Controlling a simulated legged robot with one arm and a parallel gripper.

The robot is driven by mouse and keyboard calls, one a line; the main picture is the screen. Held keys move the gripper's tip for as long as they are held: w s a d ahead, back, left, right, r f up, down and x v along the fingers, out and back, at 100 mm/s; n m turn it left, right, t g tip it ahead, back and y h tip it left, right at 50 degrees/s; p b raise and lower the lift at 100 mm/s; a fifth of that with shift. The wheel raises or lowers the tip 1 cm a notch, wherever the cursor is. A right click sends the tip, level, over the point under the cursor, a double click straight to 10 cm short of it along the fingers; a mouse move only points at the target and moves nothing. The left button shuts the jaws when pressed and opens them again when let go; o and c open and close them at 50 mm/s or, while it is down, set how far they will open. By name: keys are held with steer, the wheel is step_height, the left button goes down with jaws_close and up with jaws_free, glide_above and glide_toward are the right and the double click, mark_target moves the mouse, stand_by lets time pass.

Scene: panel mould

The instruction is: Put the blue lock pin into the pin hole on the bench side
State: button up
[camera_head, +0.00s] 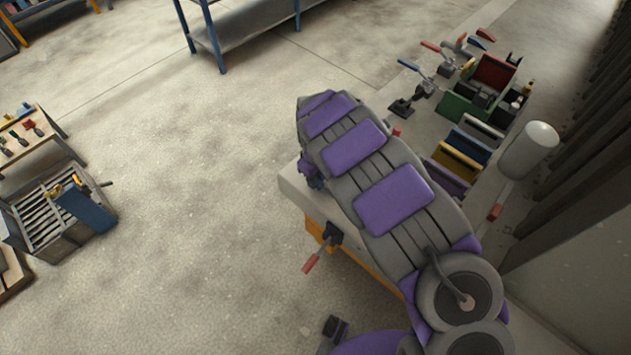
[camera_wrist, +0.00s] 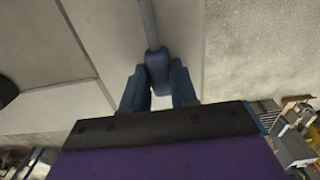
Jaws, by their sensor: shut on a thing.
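My gripper (camera_wrist: 158,88) is shut on the blue lock pin (camera_wrist: 157,68), whose blue grip sits between the two blue fingers in the wrist view. The pin's grey shank (camera_wrist: 148,24) points away from the gripper and runs out of the top of the frame. The pin cannot be made out there. I cannot make out the pin hole in either view.
A clamp with a red handle (camera_head: 322,247) juts from the bench's orange side. Clamps, colored bins (camera_head: 461,161) and a white cylinder (camera_head: 528,150) lie beyond my arm. A crate (camera_head: 60,212) stands at left. The floor between is clear.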

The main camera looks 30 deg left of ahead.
jaws_close()
steer(key=shift+r, duration=0.1)
